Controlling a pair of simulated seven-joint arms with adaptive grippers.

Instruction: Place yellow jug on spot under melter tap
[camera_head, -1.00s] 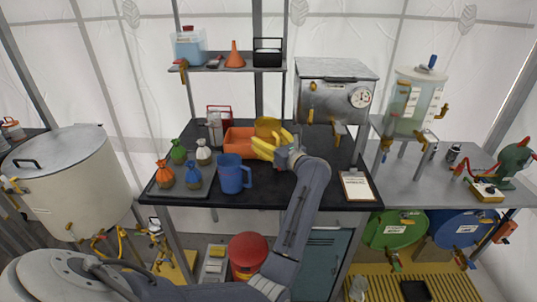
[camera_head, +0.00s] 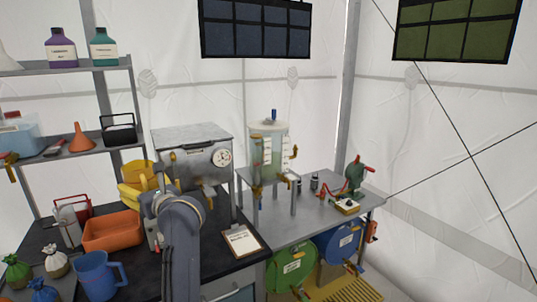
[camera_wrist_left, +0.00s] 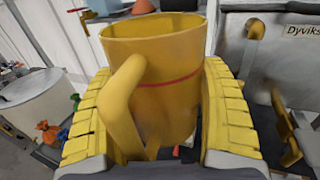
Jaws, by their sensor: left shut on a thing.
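The yellow jug (camera_head: 134,170) is held upright above the black bench, behind the orange bin and left of the steel box. My left gripper (camera_head: 146,192) is shut on it. In the left wrist view the jug (camera_wrist_left: 165,85) stands between the yellow padded fingers of the gripper (camera_wrist_left: 155,125), its handle towards the camera. The steel box with a round dial (camera_head: 188,160), seemingly the melter, has a brass tap (camera_wrist_left: 285,120) on its front, right of the jug in the wrist view. The spot under the tap is hidden behind my arm. My right gripper is not in view.
An orange bin (camera_head: 112,231), a blue jug (camera_head: 96,276) and small tied bags (camera_head: 55,262) stand on the bench at left. A clipboard (camera_head: 241,241) lies at the bench's right edge. A clear tank (camera_head: 268,150) stands further right.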

